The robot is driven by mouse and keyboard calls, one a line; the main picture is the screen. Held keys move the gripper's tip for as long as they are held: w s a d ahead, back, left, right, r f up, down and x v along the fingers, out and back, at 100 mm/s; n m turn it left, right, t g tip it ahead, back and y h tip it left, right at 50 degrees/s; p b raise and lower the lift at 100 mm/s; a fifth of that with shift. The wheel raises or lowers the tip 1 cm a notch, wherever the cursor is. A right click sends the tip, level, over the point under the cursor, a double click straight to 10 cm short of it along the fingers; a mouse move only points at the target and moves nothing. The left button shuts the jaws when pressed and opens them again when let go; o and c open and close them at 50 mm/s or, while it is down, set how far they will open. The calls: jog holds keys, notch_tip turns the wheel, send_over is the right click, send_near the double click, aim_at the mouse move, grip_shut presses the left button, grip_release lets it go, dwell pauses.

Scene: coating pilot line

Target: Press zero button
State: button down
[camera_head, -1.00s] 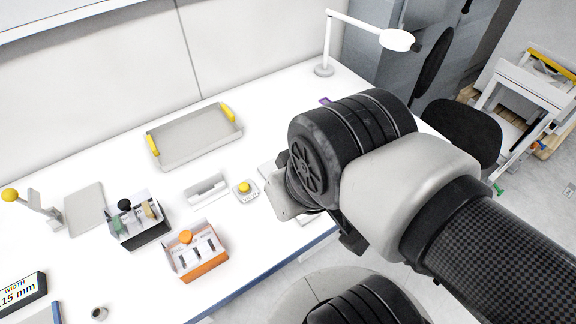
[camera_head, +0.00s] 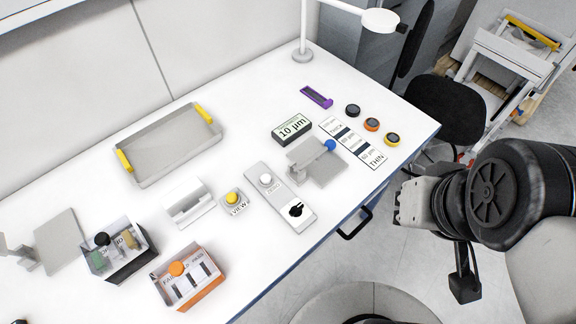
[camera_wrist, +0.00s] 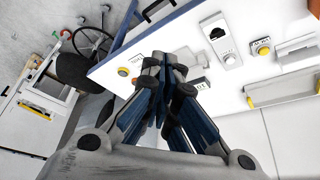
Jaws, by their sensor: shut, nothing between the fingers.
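The white zero button (camera_head: 265,180) stands on a grey panel (camera_head: 283,202) with a black knob, flat on the white table. In the wrist view the button (camera_wrist: 229,59) shows on the panel at the upper right, apart from my fingers. My gripper (camera_head: 404,203) is off the table's front edge, to the right of the panel in the head view. In the wrist view my gripper (camera_wrist: 167,66) has its fingers together, with nothing held.
A grey stand with a blue knob (camera_head: 330,145) and a 10 µm display (camera_head: 291,128) are right of the panel. A yellow VIEW button (camera_head: 232,198) is close on its left. A black drawer handle (camera_head: 355,223) sticks out at the front.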

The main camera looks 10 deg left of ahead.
jog(key=w+a+f+t+p, duration=0.1)
jog(key=w+a+f, duration=0.25)
jog(key=w, duration=0.65)
jog(key=w+a+f+t+p, duration=0.15)
jog(key=w+a, duration=0.25)
jog(key=w, duration=0.7)
jog(key=a+f+n+g+y, duration=0.1)
jog(key=a+f+y, duration=0.2)
jog(key=a+f, duration=0.3)
jog(key=a+f+n+g+y+p, duration=0.1)
jog(key=a+f+y, duration=0.3)
jog(key=a, duration=0.9)
jog(key=shift+s+f+y, duration=0.2)
jog(key=shift+f+y, duration=0.1)
jog(key=shift+f, duration=0.65)
jog(key=shift+f, duration=0.1)
